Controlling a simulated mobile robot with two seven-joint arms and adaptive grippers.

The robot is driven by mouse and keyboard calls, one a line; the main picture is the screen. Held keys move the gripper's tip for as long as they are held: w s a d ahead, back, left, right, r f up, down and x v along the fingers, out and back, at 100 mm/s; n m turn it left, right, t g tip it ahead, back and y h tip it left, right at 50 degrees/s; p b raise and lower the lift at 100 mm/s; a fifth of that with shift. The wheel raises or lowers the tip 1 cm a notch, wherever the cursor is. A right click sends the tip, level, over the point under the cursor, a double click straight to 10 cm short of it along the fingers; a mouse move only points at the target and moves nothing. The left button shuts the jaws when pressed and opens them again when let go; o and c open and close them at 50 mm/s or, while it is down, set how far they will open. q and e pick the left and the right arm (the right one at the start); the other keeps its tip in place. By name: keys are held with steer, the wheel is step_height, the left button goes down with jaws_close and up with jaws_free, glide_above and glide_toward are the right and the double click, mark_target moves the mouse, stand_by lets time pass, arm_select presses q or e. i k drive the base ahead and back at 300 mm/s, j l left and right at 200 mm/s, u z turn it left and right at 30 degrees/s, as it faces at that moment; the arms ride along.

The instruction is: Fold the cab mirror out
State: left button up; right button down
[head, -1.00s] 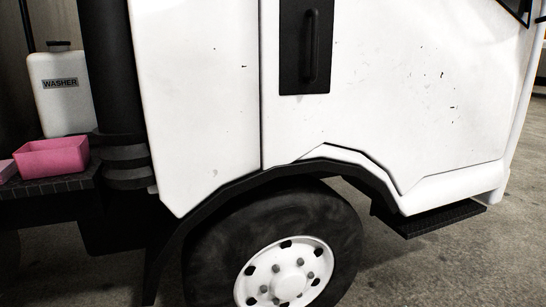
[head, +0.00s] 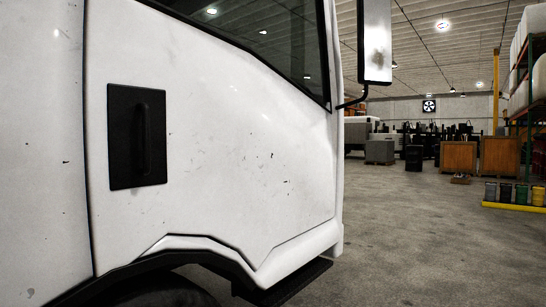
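The cab mirror (head: 375,42) is at the top right of the white cab in the head view. It is a tall, narrow panel with a dark back edge and a pale, stained face, and the picture's top edge cuts it off. A thin dark arm (head: 353,102) joins it to the cab's front corner pillar, beside the window. The cab door (head: 225,135) fills the left and middle, with a black recessed handle (head: 138,137). Neither of my grippers is in view.
A black step (head: 290,284) juts out low under the door, beside the wheel arch (head: 185,260). Open concrete floor (head: 425,235) lies to the right. Wooden crates (head: 458,157), a shelf rack (head: 530,120) and several bins (head: 505,193) stand farther off.

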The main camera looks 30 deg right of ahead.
mark_target(374, 17)
steer(key=k+l, duration=0.1)
steer(key=l, duration=0.3)
steer(key=k+l, duration=0.1)
steer(key=l, duration=0.35)
steer(key=k+l, duration=0.15)
steer(key=l, duration=0.25)
steer(key=k+l, duration=0.1)
steer(key=l, duration=0.35)
steer(key=k+l, duration=0.1)
steer(key=l, duration=0.3)
steer(key=k+l, duration=0.1)
steer(key=l, duration=0.35)
steer(key=k+l+u, duration=0.1)
steer(key=l, duration=1.05)
steer(key=k+l, duration=0.15)
steer(key=l, duration=1.35)
steer(key=k+l, duration=0.15)
steer(key=l, duration=0.65)
steer(key=l+u, duration=0.1)
steer(key=l, duration=0.65)
steer(key=i+l, duration=0.2)
steer(key=l, duration=0.2)
